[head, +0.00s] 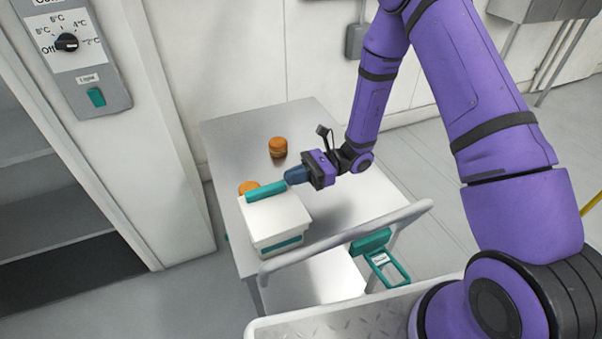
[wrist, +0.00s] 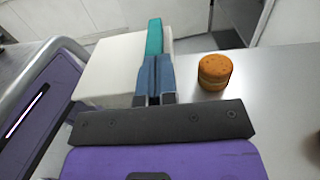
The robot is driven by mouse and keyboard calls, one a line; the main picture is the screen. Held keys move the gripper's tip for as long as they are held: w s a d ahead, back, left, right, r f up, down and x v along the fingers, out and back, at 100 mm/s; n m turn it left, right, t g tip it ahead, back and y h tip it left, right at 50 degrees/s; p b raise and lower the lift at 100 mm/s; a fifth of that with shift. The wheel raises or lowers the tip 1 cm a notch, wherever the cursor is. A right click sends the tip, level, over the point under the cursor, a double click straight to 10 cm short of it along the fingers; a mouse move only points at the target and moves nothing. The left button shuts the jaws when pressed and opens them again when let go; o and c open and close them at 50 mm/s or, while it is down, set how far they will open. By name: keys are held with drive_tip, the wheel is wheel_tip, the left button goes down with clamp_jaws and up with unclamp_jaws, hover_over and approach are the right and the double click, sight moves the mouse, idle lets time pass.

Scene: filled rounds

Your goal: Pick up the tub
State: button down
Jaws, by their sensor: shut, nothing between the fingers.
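The tub (head: 273,221) is a white box with a pale top and a teal patch low on its front, standing on the left part of the steel table. It also shows in the wrist view (wrist: 110,70), left of and behind the fingers. My gripper (head: 289,177) is shut and empty, its blue fingers pointing left over the table beside the tub's far right edge. A teal bar (head: 266,191) runs on from the fingertips along the tub's far top edge. I cannot tell whether it touches the tub or belongs to it.
A brown filled round (head: 278,147) stands on the steel table (head: 235,135) behind my gripper. A second round (head: 248,188) is partly hidden by the teal bar. A rail (head: 350,240) crosses the near side. The table's right part is clear.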

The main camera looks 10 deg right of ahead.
sight(273, 207)
drive_tip(key=shift+x, duration=2)
